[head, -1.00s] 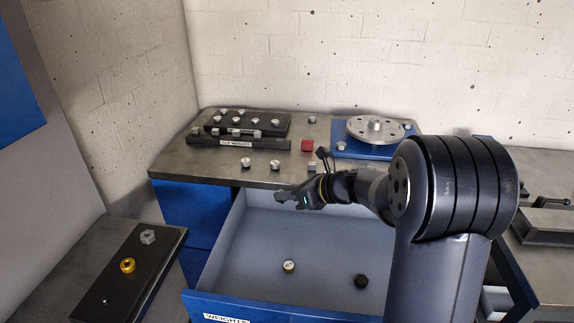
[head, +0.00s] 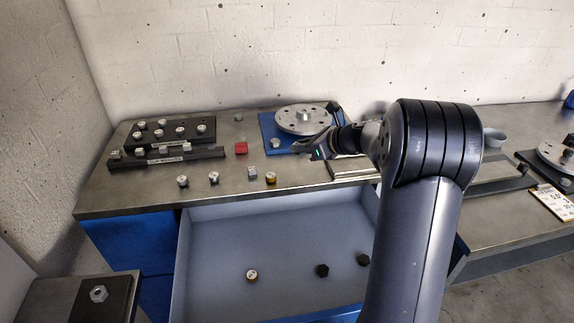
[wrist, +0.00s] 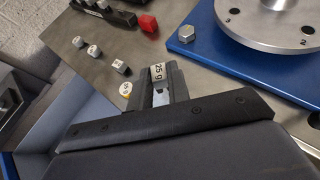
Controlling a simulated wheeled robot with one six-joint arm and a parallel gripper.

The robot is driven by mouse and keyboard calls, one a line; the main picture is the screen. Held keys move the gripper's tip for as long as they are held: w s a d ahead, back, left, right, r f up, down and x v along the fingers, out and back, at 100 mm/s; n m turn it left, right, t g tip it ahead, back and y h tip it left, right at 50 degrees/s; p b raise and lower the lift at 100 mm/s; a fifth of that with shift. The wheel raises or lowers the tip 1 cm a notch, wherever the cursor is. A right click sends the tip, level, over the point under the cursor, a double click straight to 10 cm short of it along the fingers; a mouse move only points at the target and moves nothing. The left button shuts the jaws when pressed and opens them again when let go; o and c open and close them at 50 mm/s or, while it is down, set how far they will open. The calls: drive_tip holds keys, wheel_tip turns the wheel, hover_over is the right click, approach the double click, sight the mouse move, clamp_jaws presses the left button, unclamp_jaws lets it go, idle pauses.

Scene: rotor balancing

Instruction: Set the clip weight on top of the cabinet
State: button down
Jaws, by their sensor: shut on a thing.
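The clip weight (wrist: 158,73) is a small pale block marked "25 g". It sits between the two dark fingers of my gripper (wrist: 162,84) in the wrist view, with the fingers shut on it. In the head view my gripper (head: 302,148) is over the cabinet top (head: 120,196), in front of the blue rotor base. The weight itself cannot be made out there. The cabinet top is grey metal. Whether the weight touches it cannot be told.
Several small weights (head: 213,177) stand in a row near the cabinet's front edge, with a red block (head: 241,148) behind. A black rack (head: 165,157) is at left; the rotor (head: 303,119) sits on a blue base. The open drawer (head: 275,230) juts out below.

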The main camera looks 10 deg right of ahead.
sight(301, 173)
wheel_tip(301, 173, down, 6)
drive_tip(key=shift+f, duration=0.25)
drive_tip(key=shift+f+b, duration=0.1)
drive_tip(key=shift+b, duration=0.2)
drive_tip(key=c, duration=1.3)
unclamp_jaws()
drive_tip(key=shift+c, duration=0.2)
drive_tip(key=shift+r, duration=0.25)
drive_tip(key=v, duration=1.2)
